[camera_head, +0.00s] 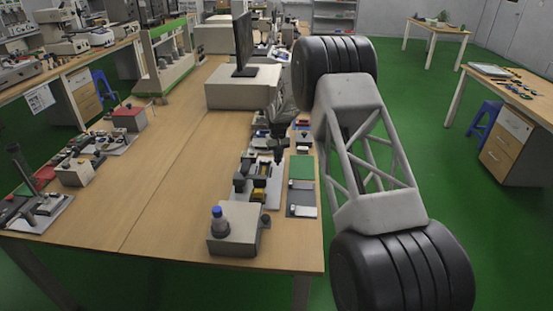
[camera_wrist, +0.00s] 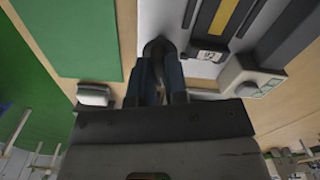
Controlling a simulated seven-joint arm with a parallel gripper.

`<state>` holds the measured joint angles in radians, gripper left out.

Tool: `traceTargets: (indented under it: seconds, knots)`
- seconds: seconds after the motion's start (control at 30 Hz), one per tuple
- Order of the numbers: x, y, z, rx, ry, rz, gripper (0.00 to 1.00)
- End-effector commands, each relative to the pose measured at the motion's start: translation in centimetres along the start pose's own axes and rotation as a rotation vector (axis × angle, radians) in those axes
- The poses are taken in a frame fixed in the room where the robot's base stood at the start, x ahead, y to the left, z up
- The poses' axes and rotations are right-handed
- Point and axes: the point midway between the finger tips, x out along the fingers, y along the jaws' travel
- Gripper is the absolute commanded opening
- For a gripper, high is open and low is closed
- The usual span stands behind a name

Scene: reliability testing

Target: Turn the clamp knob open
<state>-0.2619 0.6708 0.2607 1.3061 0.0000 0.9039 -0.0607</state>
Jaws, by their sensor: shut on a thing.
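My gripper (camera_wrist: 160,78) points down at the test fixture in the wrist view, its two dark fingers close together around a dark rounded knob (camera_wrist: 158,46). The jaws are shut on this knob, and the fingers hide much of it. The knob stands at the edge of a pale fixture plate (camera_wrist: 205,68). In the head view my gripper (camera_head: 279,155) is over the fixture near the right edge of the bench. The knob cannot be made out there, so I cannot tell how far it is turned.
A green mat (camera_head: 301,167) lies right of the fixture. A beige box with a blue-topped part (camera_head: 218,220) stands at the near bench corner. A monitor (camera_head: 243,43) stands behind on a beige case. The middle of the wooden bench (camera_head: 170,190) is clear.

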Motion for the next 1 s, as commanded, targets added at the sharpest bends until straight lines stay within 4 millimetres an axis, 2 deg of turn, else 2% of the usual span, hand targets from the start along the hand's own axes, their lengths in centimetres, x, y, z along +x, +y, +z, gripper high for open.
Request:
traceTargets:
  seconds: [0.23, 0.67, 1.0]
  knots:
    - [0.03, 0.05, 0.01, 0.119, 0.0, 0.0, 0.0]
    - [0.05, 0.05, 0.01, 0.151, 0.0, 0.0, 0.0]
    - [0.05, 0.05, 0.01, 0.316, 0.0, 0.0, 0.0]
